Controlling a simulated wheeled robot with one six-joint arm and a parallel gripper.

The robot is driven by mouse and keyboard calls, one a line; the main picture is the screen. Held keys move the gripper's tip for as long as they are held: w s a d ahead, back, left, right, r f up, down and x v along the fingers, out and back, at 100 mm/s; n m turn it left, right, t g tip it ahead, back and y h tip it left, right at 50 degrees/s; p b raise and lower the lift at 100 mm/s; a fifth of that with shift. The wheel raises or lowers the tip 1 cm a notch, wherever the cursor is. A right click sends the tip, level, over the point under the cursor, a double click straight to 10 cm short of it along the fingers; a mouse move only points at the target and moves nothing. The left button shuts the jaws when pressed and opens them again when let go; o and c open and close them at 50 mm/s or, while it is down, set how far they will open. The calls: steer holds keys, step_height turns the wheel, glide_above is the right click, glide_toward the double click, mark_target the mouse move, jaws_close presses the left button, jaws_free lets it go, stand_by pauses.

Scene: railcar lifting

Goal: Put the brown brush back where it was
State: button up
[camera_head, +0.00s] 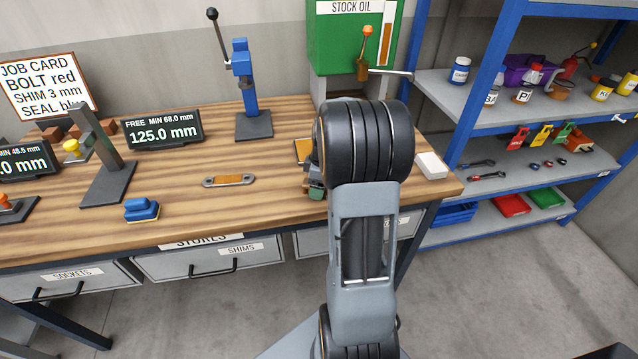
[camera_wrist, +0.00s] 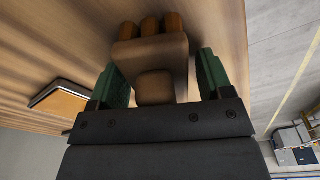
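The brown brush (camera_wrist: 150,52) shows in the wrist view as a brown block with a squarish knob and several rounded brown tufts at its far end. My gripper (camera_wrist: 160,75) has its two green fingers on either side of it. A gap shows between the brush and the right finger, so the gripper looks open around the brush. In the head view my gripper (camera_head: 314,182) is low over the bench's right part, partly behind my arm, and the brush cannot be made out there. A blue brush-like block (camera_head: 141,210) lies near the bench's front edge.
On the wooden bench (camera_head: 270,205) are an orange-centred link plate (camera_head: 229,181), an orange pad (camera_head: 303,150), a white block (camera_head: 431,165), a blue press (camera_head: 245,90) and a display (camera_head: 162,130). A blue shelf rack (camera_head: 480,95) stands right. The front middle is clear.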

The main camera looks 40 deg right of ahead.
steer(key=shift+o, duration=0.3)
steer(key=shift+r, duration=0.5)
steer(key=r, duration=0.7)
steer(key=s+d+r, duration=0.1)
steer(key=r, duration=0.2)
steer(key=shift+r, duration=0.3)
steer(key=s+a+m+t, duration=0.1)
steer(key=s+a+m, duration=0.1)
steer(key=a, duration=0.5)
steer(key=s+a+f+m, duration=0.1)
steer(key=s+a+m, duration=0.2)
steer(key=s+a, duration=0.2)
steer(key=s+a+m+t+h, duration=0.1)
steer(key=s+a+m, duration=0.2)
steer(key=a, duration=0.7)
steer(key=shift+s+f+t, duration=0.25)
steer(key=shift+s+t, duration=0.05)
steer(key=shift+s, duration=0.4)
